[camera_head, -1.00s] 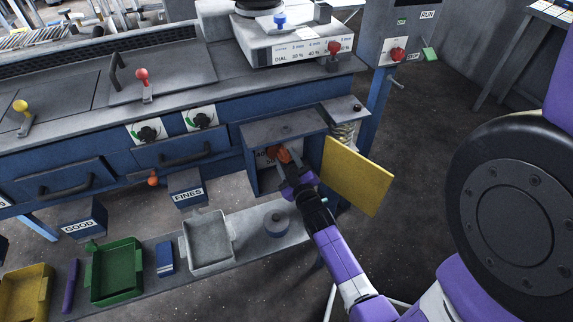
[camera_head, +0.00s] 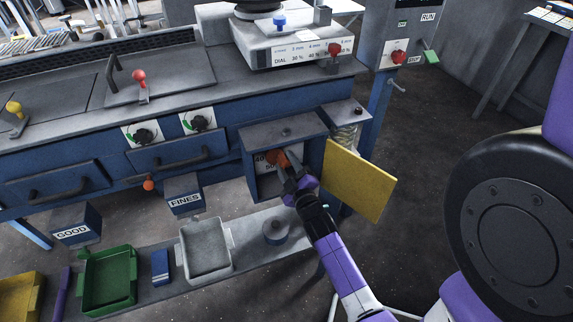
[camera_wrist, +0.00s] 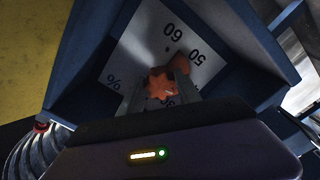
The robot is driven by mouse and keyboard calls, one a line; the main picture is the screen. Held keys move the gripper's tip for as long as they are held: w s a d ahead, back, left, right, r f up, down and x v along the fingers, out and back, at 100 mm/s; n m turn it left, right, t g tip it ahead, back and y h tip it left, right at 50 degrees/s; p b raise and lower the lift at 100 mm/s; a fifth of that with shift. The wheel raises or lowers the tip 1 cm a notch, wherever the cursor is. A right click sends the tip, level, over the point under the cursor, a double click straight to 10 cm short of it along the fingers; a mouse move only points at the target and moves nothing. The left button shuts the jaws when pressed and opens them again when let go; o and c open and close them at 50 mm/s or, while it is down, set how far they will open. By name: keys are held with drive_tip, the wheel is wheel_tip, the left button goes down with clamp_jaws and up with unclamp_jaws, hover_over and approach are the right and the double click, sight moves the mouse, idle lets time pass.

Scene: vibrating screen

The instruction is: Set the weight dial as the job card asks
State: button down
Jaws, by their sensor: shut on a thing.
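The weight dial's orange knob (camera_head: 271,157) sits inside an open blue box (camera_head: 262,135) under the machine's right end. In the wrist view the lobed orange knob (camera_wrist: 160,84) is between the fingers of my gripper (camera_wrist: 162,90), which is shut on it. An orange part (camera_wrist: 205,68) sticks out near the 50 on the white dial face (camera_wrist: 140,50); 60 and % also show, and lower marks are partly hidden. In the head view my gripper (camera_head: 286,161) reaches into the box from the front. A white card (camera_head: 305,52) above lists millimetre sizes and DIAL percentages.
A yellow door (camera_head: 358,180) stands open right of the box, close to my gripper. A spring (camera_head: 347,135) is behind it. A shelf below holds a grey tray (camera_head: 228,238), a green tray (camera_head: 108,278) and a round weight (camera_head: 275,230). A control post (camera_head: 388,90) stands right.

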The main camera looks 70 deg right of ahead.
drive_tip(key=c, duration=0.9)
unclamp_jaws()
drive_tip(key=shift+o, duration=0.2)
drive_tip(key=shift+a, duration=0.1)
drive_tip(key=v, duration=0.7)
drive_tip(key=shift+s+a, duration=0.25)
